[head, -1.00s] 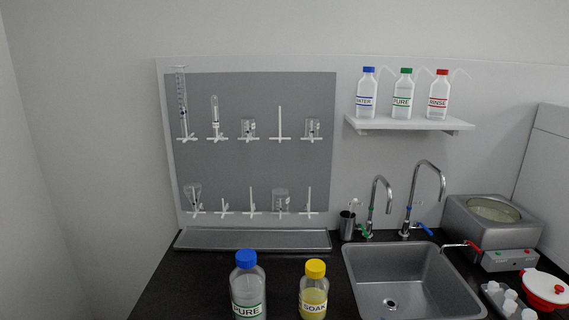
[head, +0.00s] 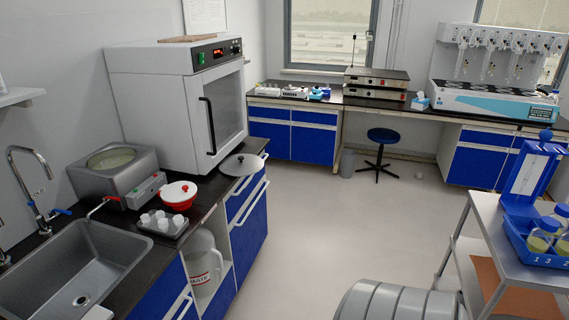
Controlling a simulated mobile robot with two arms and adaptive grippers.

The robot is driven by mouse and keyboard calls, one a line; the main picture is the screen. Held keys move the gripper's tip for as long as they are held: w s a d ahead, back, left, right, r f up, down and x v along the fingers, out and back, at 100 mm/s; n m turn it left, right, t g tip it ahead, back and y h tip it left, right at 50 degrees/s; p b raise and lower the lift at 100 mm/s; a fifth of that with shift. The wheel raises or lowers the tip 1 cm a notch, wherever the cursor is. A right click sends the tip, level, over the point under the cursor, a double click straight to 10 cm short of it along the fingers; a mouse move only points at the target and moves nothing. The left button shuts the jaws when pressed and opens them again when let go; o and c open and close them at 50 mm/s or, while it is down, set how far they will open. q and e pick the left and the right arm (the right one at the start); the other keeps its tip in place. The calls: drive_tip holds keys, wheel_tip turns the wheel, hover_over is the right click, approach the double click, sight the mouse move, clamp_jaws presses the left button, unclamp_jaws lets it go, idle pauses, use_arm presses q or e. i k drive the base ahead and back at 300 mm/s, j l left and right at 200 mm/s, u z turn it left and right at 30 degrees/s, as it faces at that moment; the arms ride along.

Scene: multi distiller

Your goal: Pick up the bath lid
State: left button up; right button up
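A round grey lid (head: 242,164) with a small dark knob lies flat on the dark counter, in front of the white oven and near the counter's front edge. It looks like the bath lid. The grey metal bath (head: 143,188) stands further left by the wall, with its round top opening (head: 111,158) uncovered. Neither of my grippers shows in the head view.
A red-and-white lidded pot (head: 178,195) and a grey rack of white cups (head: 163,223) stand between sink (head: 70,262) and lid. The white oven (head: 178,105) is behind.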

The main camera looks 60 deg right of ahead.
sight(240, 165)
drive_tip(key=z, duration=1.65)
drive_tip(key=i+l+u, duration=0.15)
drive_tip(key=i+l, duration=0.2)
drive_tip(key=i+l+u, duration=0.15)
drive_tip(key=i+l, duration=0.2)
drive_tip(key=i+l+u, duration=0.15)
drive_tip(key=i+l, duration=0.15)
drive_tip(key=l, duration=0.3)
drive_tip(key=i+l+u, duration=0.15)
drive_tip(key=i+l, duration=0.15)
drive_tip(key=l, duration=0.2)
